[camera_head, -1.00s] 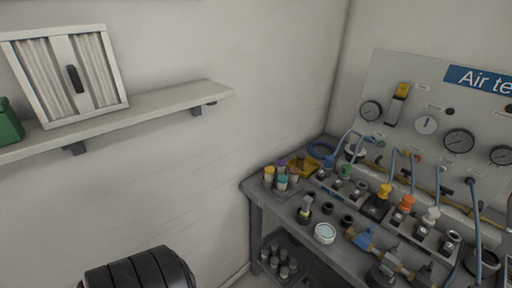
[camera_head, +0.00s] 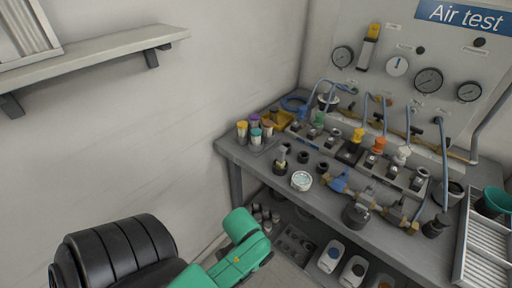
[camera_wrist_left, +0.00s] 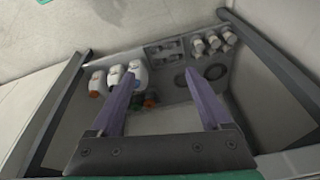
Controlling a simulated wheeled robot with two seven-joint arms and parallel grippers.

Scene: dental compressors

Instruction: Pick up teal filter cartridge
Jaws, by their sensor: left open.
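The teal filter cartridge (camera_head: 255,137) has a pale body and a teal top. It stands upright in a small group of cartridges with yellow, purple and brown tops, at the left end of the grey workbench in the head view. My left arm, with green and black links, reaches in at the bottom left, below and in front of the bench. My left gripper (camera_wrist_left: 160,88) shows in the left wrist view with its two purple fingers wide apart and nothing between them. The cartridge cannot be made out in that view. My right gripper is out of view.
The workbench (camera_head: 330,205) carries fittings, hoses and a white round jar (camera_head: 301,181) near its front edge. Its lower shelf holds white bottles (camera_head: 331,257), also in the left wrist view (camera_wrist_left: 116,76). A gauge panel (camera_head: 400,50) stands behind; a wall shelf (camera_head: 90,50) is upper left.

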